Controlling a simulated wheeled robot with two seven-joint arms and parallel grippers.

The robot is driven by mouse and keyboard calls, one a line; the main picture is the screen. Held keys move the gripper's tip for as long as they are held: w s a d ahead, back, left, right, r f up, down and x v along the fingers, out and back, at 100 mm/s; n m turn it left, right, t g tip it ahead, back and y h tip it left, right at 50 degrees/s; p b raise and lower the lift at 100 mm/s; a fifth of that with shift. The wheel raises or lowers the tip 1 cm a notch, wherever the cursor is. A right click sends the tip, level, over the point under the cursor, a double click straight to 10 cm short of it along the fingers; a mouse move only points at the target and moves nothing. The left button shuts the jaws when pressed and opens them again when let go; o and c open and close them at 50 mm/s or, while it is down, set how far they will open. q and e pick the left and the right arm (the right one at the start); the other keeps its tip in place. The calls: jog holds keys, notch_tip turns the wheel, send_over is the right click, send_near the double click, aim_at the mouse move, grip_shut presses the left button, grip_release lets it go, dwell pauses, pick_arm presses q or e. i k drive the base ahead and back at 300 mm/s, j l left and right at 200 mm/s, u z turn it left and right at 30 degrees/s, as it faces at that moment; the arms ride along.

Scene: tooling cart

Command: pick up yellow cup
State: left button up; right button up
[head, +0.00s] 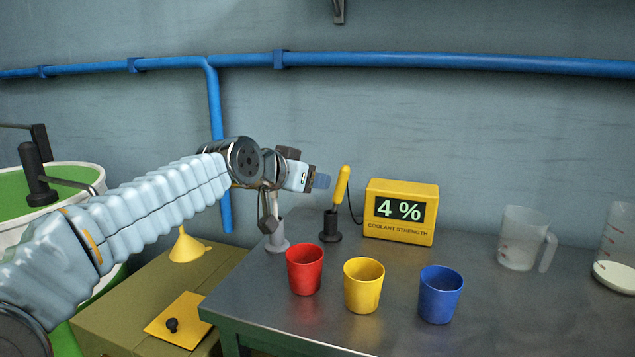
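The yellow cup (364,286) stands upright on the metal cart top (500,310), between the red cup (304,270) on its left and the blue cup (441,295) on its right. My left arm reaches in from the left. My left gripper (267,216) is above the cart's back left part, behind and left of the red cup and well apart from the yellow cup. Its fingers are small and partly merge with a grey stand (278,241) there, so I cannot tell whether they are open. My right gripper is out of view.
A clear jug (521,239) and a beaker (615,255) stand at right. A yellow funnel (187,246) is on a lower box at left.

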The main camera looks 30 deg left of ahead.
aim_at(360, 296)
jog(key=k, duration=1.5)
